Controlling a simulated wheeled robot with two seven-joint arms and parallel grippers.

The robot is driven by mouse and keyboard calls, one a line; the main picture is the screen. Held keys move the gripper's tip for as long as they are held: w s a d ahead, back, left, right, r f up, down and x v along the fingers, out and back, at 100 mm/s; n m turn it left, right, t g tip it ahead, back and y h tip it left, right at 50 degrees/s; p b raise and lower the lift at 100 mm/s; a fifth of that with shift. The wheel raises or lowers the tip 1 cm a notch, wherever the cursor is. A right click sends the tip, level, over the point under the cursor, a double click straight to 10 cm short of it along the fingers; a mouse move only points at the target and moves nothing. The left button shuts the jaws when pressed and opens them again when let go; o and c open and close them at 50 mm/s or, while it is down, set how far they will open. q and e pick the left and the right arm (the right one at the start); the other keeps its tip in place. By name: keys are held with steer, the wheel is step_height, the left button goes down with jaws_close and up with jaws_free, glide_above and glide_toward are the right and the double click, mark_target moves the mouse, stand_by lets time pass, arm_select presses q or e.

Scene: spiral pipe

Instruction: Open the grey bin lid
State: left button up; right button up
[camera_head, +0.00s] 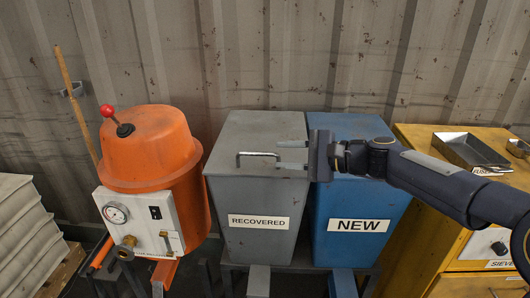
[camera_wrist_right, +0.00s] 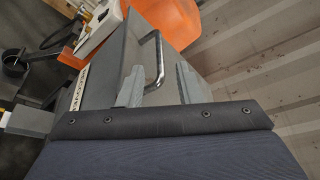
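The grey bin (camera_head: 258,240), labelled RECOVERED, stands in the middle of the head view. Its grey lid (camera_head: 250,130) is closed and has a thin metal bar handle (camera_head: 258,154) near its front edge. My right gripper (camera_head: 287,155) comes in from the right, over the grey lid, its two fingers pointing left at the handle's right end. The fingers are open and apart. In the right wrist view, the handle (camera_wrist_right: 158,60) shows in the gap between the fingertips of my right gripper (camera_wrist_right: 158,86); I cannot tell whether they touch it. My left gripper is out of view.
A blue bin (camera_head: 350,225) labelled NEW stands close to the right of the grey bin, under my right arm. An orange machine (camera_head: 150,160) stands at left. A yellow cabinet (camera_head: 425,150) with a metal tray (camera_head: 470,150) is at right. A corrugated wall (camera_head: 250,55) is behind.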

mark_target(264, 154)
steer(key=x, duration=0.5)
steer(key=shift+a, duration=0.15)
jaws_close()
